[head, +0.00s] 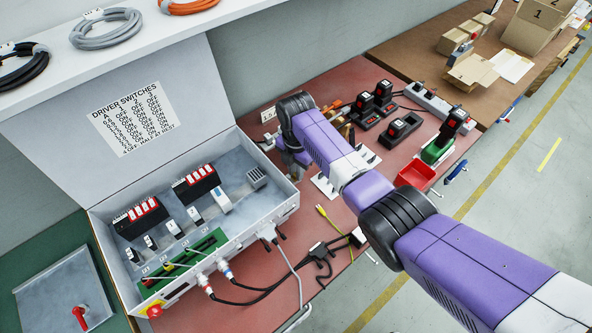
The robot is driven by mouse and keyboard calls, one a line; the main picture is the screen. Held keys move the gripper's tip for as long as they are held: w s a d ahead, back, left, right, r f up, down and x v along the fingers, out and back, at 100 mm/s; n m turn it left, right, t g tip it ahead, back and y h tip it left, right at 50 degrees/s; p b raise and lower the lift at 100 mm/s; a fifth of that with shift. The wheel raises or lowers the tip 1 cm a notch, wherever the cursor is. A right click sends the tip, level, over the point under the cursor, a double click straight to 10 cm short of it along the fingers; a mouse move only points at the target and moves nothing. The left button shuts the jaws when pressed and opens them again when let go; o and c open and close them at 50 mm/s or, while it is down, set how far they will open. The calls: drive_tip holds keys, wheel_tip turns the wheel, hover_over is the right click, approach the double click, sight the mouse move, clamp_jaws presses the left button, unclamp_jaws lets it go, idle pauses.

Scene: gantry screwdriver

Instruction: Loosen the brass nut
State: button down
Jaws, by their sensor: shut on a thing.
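My gripper (292,158) points down behind the upper right corner of the open grey control box (276,208). Only part of it shows below my dark wrist. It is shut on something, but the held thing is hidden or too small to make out. I cannot pick out the brass nut in this view.
The box's raised lid (190,85) carries a driver switches label. Cables and plugs (320,250) lie on the red bench (335,280) in front. Chargers (400,128), a red bin (417,174) and a green holder (437,150) stand right of my arm.

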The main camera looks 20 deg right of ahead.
idle(0.4)
drive_tip(key=c, duration=1.3)
unclamp_jaws()
drive_tip(key=shift+c, duration=0.2)
drive_tip(key=shift+r, duration=0.1)
wheel_tip(320, 180, up, 8)
drive_tip(key=shift+f, duration=0.15)
